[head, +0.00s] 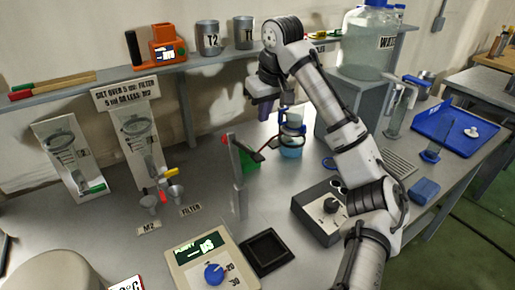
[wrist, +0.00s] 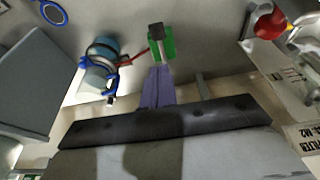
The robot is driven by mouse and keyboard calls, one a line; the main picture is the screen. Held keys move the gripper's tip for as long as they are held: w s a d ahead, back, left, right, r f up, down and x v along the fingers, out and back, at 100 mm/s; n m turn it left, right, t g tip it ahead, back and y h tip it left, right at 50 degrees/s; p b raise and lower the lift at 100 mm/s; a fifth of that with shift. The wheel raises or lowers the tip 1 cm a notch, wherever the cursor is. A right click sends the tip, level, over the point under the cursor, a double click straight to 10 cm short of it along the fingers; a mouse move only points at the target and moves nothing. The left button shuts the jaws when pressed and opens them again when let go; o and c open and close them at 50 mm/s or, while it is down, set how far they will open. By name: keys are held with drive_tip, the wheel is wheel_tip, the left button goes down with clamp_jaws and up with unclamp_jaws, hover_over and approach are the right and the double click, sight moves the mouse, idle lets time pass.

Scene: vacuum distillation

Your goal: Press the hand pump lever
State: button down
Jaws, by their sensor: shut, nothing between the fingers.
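The hand pump (head: 249,162) stands on the bench, with a green body and a dark lever-like part on top. In the wrist view the green pump (wrist: 168,43) lies just beyond my fingertips, with a black block over it. My gripper (head: 262,117) hangs above and behind the pump in the head view, its purple fingers pointing down. In the wrist view my gripper (wrist: 159,70) is shut and empty. I cannot tell how large the gap to the lever is. A red tube (wrist: 134,57) runs from the pump toward a blue-based vessel (wrist: 100,52).
The blue-based vessel (head: 291,148) stands right of the pump. A thin upright post (head: 238,175) stands close in front of it. A dark control box (head: 319,213) and a dial unit (head: 207,262) sit nearer. A shelf (head: 220,61) runs behind.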

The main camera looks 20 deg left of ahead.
sight(257, 156)
drive_tip(key=p+x, duration=0.1)
drive_tip(key=x, duration=0.3)
drive_tip(key=p+x, duration=0.1)
drive_tip(key=x, duration=0.3)
drive_tip(key=p+x, duration=0.1)
drive_tip(key=x, duration=0.4)
drive_tip(key=shift+s+d, duration=0.25)
drive_tip(key=shift+d, duration=0.05)
drive_tip(key=shift+f, duration=0.6)
drive_tip(key=shift+w, duration=0.1)
